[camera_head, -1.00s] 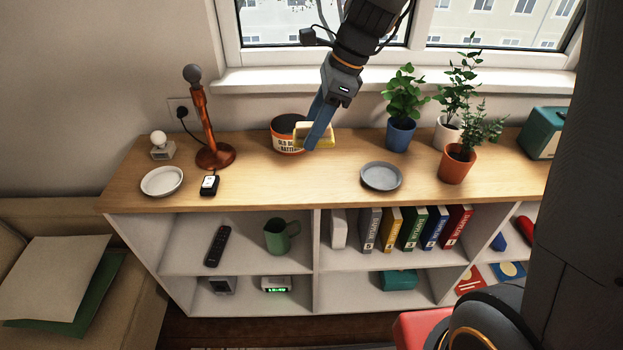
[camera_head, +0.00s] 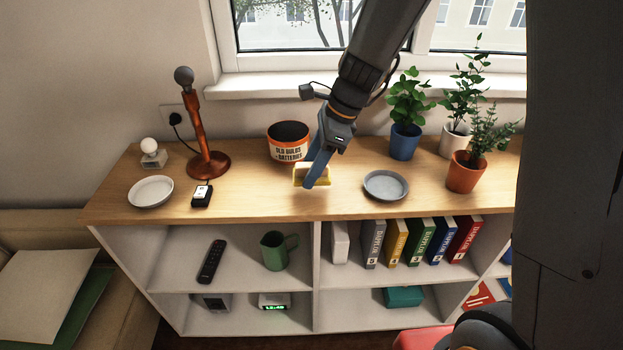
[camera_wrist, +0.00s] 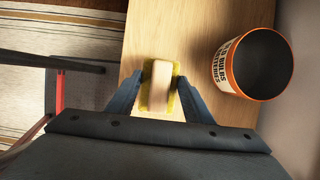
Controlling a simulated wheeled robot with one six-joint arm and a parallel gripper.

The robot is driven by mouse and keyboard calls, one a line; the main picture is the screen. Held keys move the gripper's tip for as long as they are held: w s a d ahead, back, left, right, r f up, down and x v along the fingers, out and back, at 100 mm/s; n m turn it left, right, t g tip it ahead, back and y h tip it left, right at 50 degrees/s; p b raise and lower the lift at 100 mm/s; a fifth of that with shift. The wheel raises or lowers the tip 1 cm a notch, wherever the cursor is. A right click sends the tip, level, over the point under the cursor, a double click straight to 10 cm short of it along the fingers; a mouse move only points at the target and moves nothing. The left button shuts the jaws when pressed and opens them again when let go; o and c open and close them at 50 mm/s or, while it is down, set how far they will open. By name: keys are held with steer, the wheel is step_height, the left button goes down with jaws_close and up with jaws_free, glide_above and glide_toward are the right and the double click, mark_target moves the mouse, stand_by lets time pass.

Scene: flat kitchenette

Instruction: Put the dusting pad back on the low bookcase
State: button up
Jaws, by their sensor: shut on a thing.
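The dusting pad (camera_head: 299,177) is a small yellow pad with a paler block on it. My gripper (camera_head: 314,180) is shut on it over the wooden top of the low bookcase (camera_head: 250,200), in front of the orange-and-white tub. In the wrist view, the pad (camera_wrist: 158,88) sits between the two blue fingers of my gripper (camera_wrist: 160,90), with bare wood around it. I cannot tell whether the pad touches the top or hangs just above it. One finger hides part of the pad in the head view.
The tub for old bulbs and batteries (camera_head: 289,143) stands just behind the pad. A grey plate (camera_head: 386,185) lies to its right, potted plants (camera_head: 405,140) behind that. A copper lamp (camera_head: 208,164), white plate (camera_head: 151,191) and black device (camera_head: 202,195) are left. Bare wood lies left of the pad.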

steer(key=shift+f, duration=1.85)
steer(key=shift+f, duration=0.15)
steer(key=o, duration=1)
steer(key=b+v, duration=0.1)
steer(key=v, duration=1.1)
steer(key=shift+a, duration=0.1)
steer(key=s+d+f+n+h, duration=0.1)
steer(key=s+d+f+n, duration=0.1)
steer(key=s+n, duration=0.3)
steer(key=s+d+f+n+h, duration=0.2)
steer(key=s+d+f+n, duration=0.1)
steer(key=s+d+n, duration=0.2)
steer(key=s+d+f+n+h, duration=0.1)
steer(key=s+d+f+n, duration=0.1)
steer(key=s+n, duration=0.3)
steer(key=shift+d+f+n+h, duration=0.15)
steer(key=shift+d+n, duration=0.25)
steer(key=shift+n, duration=0.5)
steer(key=shift+d+f+n+h, duration=0.15)
steer(key=shift+d+n, duration=0.25)
steer(key=shift+n, duration=0.5)
steer(key=shift+r, duration=0.1)
